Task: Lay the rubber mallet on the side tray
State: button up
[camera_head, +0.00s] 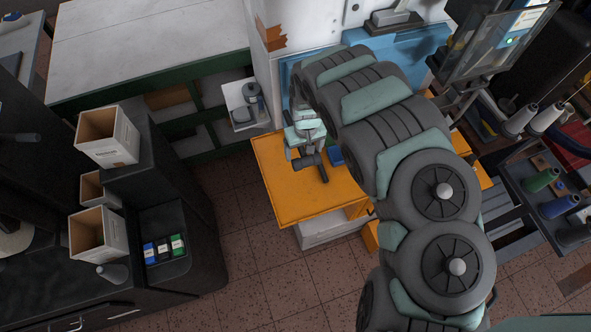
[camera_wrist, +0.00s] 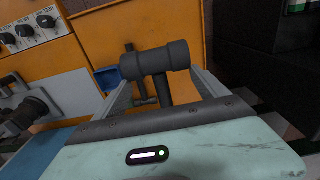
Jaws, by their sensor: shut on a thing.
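The dark grey rubber mallet (camera_head: 306,162) is at my gripper (camera_head: 307,144) over the orange worktop in the head view. In the wrist view the mallet's thick cylindrical head (camera_wrist: 155,61) lies crosswise between the two fingers of my gripper (camera_wrist: 160,78), and its handle is partly hidden by the gripper body. My gripper is shut on the mallet. I cannot tell whether the mallet touches the orange surface. A small white tray (camera_head: 234,93) with grey items, which may be the side tray, is left of and behind the gripper.
The orange worktop (camera_head: 283,190) is mostly bare at its front left. A small blue bin (camera_head: 335,156) sits just right of the mallet; it also shows in the wrist view (camera_wrist: 105,77). My thick arm covers the worktop's right side. Dark shelving with cardboard boxes (camera_head: 107,137) stands at left.

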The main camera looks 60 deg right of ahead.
jog(key=shift+s+f+b, duration=0.1)
jog(key=shift+f+b, duration=1.45)
jog(key=shift+f, duration=7.7)
jog(key=shift+f, duration=0.25)
jog(key=o, duration=1.6)
jog(key=shift+r, duration=0.1)
